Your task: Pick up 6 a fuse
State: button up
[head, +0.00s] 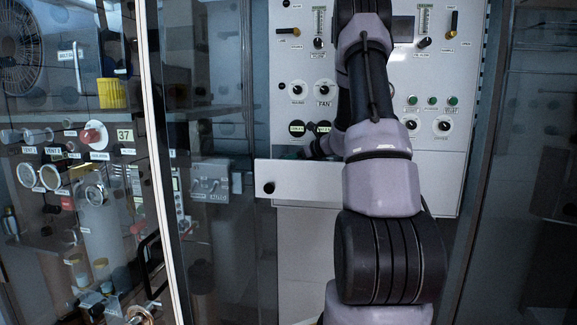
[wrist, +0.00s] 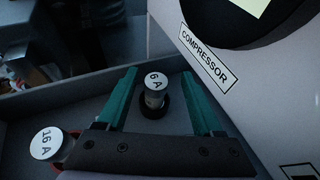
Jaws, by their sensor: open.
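The 6 A fuse (wrist: 156,92) shows in the wrist view as a small pale cylinder with a white top marked "6 A", upright in a dark round holder. My gripper (wrist: 160,82) is open, its two green fingers on either side of the fuse. I see a gap between each finger and the fuse. In the head view my arm covers most of the gripper and the fuse is not seen there.
A 16 A fuse (wrist: 46,143) stands in a red holder at the lower left of the wrist view. Both fuses are inside an open drawer (head: 310,182) with raised walls. The panel face with a COMPRESSOR label (wrist: 208,56) rises close on the right.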

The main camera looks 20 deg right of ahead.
jog(key=shift+w, duration=0.1)
grip_shut()
jog(key=shift+r, duration=0.1)
